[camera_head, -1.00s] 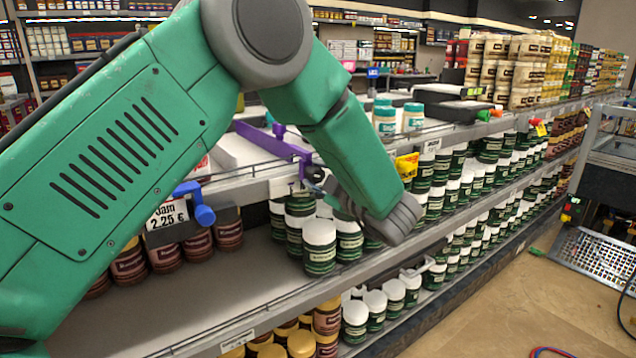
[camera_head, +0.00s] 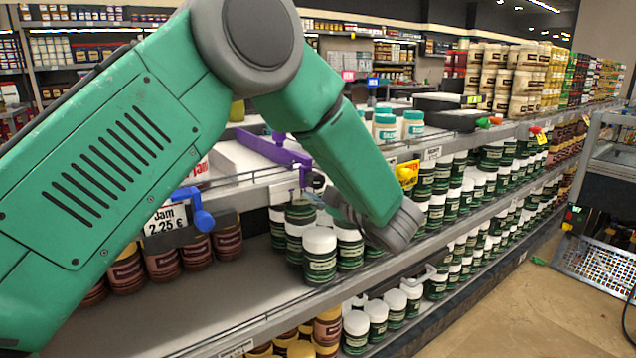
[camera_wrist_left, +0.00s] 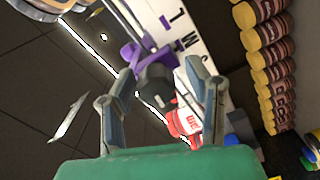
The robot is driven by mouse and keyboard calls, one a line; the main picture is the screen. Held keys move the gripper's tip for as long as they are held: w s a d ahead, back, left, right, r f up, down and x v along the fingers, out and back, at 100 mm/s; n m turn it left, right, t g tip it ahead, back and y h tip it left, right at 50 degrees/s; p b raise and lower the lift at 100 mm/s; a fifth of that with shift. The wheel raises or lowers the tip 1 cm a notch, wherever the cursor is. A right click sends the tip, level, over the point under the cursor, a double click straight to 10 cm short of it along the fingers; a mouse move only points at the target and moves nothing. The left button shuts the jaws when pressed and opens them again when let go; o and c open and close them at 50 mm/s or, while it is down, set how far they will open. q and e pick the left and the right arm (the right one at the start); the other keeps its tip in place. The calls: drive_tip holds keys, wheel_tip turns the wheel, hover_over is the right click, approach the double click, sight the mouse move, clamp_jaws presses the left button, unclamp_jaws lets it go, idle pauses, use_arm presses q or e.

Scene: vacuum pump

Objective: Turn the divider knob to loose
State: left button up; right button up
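A purple divider (camera_head: 270,149) runs across the upper shelf, with a dark knob (camera_head: 316,181) at its front end. In the left wrist view, the purple divider part (camera_wrist_left: 131,56) and its black knob (camera_wrist_left: 156,94) show between the fingers. My left gripper (camera_wrist_left: 168,88) is open, with one finger on each side of the knob; I cannot tell whether they touch it. In the head view, my green left arm and wrist hide most of this gripper. My right gripper is not in view.
White-lidded green jars (camera_head: 319,255) stand on the shelf below, close to my left wrist. Teal-lidded jars (camera_head: 385,128) stand above.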

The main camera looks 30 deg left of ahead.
use_arm(q)
drive_tip(key=shift+r, duration=0.1)
drive_tip(key=shift+s+d, duration=0.1)
drive_tip(key=shift+d, duration=0.25)
drive_tip(key=v, duration=1.1)
drive_tip(key=shift+d, duration=0.2)
